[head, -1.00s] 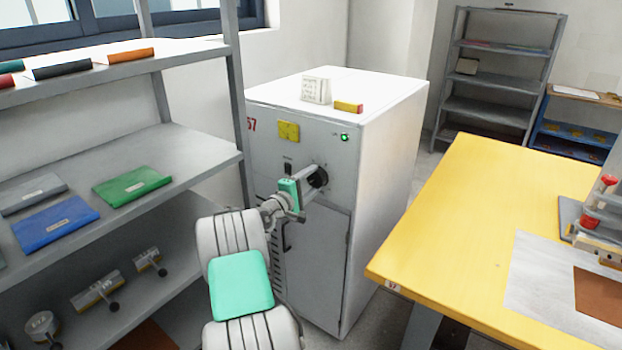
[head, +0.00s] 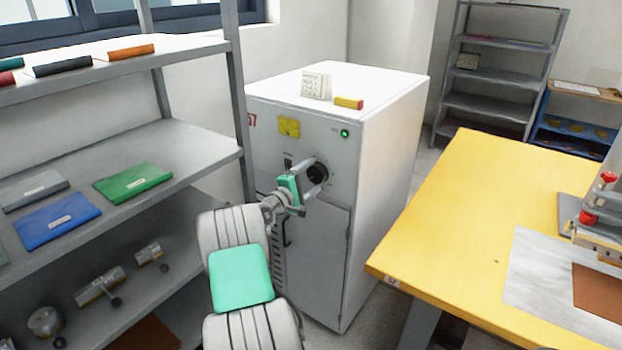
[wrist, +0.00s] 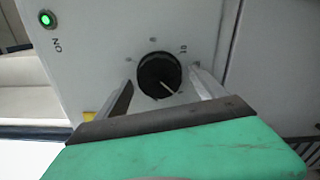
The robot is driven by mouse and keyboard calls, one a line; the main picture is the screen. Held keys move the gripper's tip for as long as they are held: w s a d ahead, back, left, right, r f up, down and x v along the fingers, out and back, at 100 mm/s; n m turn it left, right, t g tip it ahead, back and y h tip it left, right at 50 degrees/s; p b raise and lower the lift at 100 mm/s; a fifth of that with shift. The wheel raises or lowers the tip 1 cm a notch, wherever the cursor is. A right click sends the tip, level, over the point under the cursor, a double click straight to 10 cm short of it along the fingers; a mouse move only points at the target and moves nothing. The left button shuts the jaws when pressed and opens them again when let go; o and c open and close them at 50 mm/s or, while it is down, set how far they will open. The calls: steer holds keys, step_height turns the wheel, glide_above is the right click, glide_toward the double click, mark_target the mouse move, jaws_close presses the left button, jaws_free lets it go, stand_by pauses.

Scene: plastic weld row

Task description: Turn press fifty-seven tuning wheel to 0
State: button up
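A white cabinet (head: 375,170) with a red 57 at its front's left edge carries a round black tuning wheel (wrist: 159,75), which also shows in the head view (head: 317,173). The wheel's pale pointer line slants to the lower right in the wrist view. A small number, seemingly 10, and several faint marks are printed around it. My gripper (wrist: 160,77) is open, one finger on each side of the wheel, with a gap showing on both sides. The fingers do not appear to press on it.
A lit green lamp (wrist: 46,19) marked ON is beside the wheel. A yellow-red block (head: 349,103) and a white card (head: 316,86) stand on the cabinet. A grey shelf (head: 150,143) is close on the left, a yellow table (head: 470,220) on the right.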

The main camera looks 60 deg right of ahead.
steer(key=shift+a, duration=0.1)
steer(key=w+a, duration=0.1)
steer(key=a, duration=0.6)
steer(key=shift+a, duration=0.25)
steer(key=shift+w, duration=0.1)
